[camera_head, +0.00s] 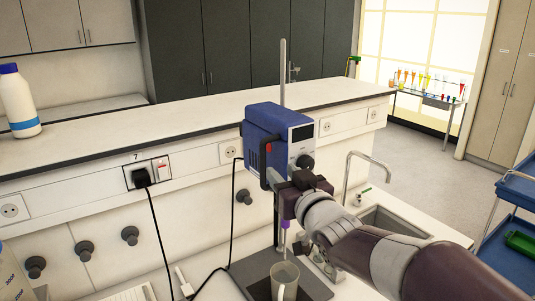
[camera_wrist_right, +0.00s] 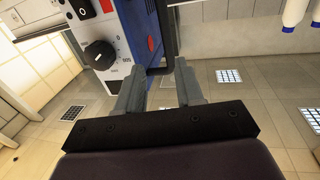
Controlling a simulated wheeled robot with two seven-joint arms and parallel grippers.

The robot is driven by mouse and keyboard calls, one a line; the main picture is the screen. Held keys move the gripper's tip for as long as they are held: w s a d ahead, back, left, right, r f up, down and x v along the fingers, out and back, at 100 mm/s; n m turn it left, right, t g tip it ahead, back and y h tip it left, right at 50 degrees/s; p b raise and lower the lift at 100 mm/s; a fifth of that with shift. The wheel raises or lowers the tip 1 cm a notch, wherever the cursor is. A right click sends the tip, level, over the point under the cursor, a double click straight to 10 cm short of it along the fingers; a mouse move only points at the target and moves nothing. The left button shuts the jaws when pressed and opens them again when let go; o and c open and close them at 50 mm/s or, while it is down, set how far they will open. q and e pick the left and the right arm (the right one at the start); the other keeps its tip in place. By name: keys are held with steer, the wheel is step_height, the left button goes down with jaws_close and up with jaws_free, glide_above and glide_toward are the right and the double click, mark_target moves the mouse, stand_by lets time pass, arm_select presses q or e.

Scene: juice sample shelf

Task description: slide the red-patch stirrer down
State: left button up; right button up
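The stirrer (camera_head: 272,137) is a blue box with a grey front, a dark display, a black knob and a red patch on its side. It is mounted on an upright metal rod (camera_head: 283,75). A purple part and a thin shaft show below it, above a light beaker (camera_head: 285,272). In the right wrist view the stirrer (camera_wrist_right: 112,35) is at the upper left, with its knob and a red area showing. My right gripper (camera_wrist_right: 160,75) is open just in front of it, with a visible gap between the fingers. In the head view my right gripper (camera_head: 275,180) overlaps the stirrer's lower front; contact is unclear. My left gripper is not in view.
A sink (camera_head: 395,224) with a tap stands to the right. A raised white shelf (camera_head: 100,140) with sockets and a plugged-in cable runs behind. A white bottle (camera_head: 18,100) stands at the left. A blue cart (camera_head: 515,190) is at the right edge.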

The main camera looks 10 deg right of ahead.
mark_target(264, 159)
steer(key=w+a+p, duration=0.2)
steer(key=w, duration=0.1)
steer(key=w+a+r+p, duration=0.1)
steer(key=w, duration=0.1)
steer(key=shift+w, duration=0.25)
steer(key=w, duration=0.2)
steer(key=w+f+p, duration=0.1)
steer(key=shift+w+d, duration=0.1)
steer(key=shift+d, duration=0.15)
steer(key=shift+a+r, duration=0.15)
steer(key=shift+a, duration=0.1)
steer(key=shift+s+a, duration=0.1)
steer(key=shift+s, duration=0.1)
steer(key=shift+c, duration=1.2)
jaws_close()
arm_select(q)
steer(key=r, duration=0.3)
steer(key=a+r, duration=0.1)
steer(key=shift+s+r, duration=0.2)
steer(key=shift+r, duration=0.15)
